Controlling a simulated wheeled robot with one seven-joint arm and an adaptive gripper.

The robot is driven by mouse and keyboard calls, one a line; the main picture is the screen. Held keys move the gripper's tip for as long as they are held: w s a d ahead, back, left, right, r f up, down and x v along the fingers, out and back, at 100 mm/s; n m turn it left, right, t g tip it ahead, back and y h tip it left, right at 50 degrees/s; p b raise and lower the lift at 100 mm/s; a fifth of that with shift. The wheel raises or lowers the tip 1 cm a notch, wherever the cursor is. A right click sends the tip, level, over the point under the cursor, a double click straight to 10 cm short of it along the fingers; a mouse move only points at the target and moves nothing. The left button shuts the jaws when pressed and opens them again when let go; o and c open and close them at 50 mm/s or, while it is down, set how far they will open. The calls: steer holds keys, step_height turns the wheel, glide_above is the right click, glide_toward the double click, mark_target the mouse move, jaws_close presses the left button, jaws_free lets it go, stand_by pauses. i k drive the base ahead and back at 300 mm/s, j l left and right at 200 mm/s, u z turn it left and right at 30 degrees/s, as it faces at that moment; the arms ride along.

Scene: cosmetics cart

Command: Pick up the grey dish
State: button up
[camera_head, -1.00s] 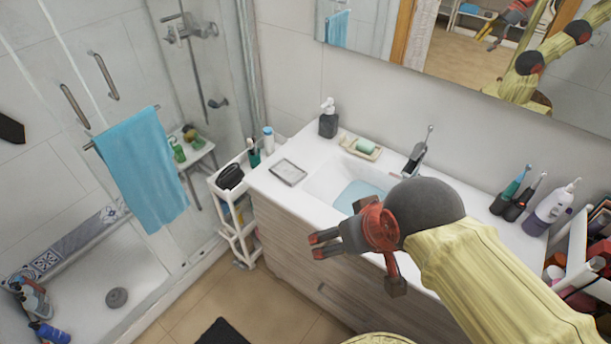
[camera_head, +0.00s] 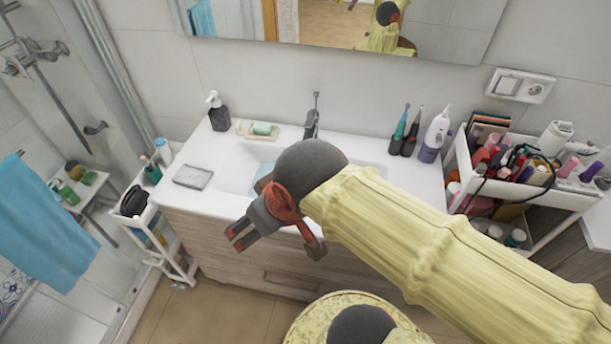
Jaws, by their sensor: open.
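A flat, rectangular grey dish (camera_head: 193,176) lies on the white countertop, left of the sink, near the counter's left end. My gripper (camera_head: 277,243), dark grey with red parts, is open and empty. It hangs in front of the sink and the counter's front edge, to the right of the dish and lower in the picture. It is clearly apart from the dish. My arm hides part of the sink basin (camera_head: 236,180) and of the counter.
A dark soap dispenser (camera_head: 218,115) and a beige soap tray (camera_head: 262,132) stand behind the dish. The faucet (camera_head: 311,120) rises behind the sink. Electric toothbrushes (camera_head: 402,135) stand farther right. A full cosmetics cart (camera_head: 540,196) stands at right, a slim white trolley (camera_head: 165,245) at left.

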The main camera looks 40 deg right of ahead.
mark_target(197, 178)
steer(key=i+j+z, duration=0.3)
steer(key=i+j, duration=0.15)
steer(key=i+j+z, duration=0.35)
steer(key=j, duration=0.25)
steer(key=i, duration=0.05)
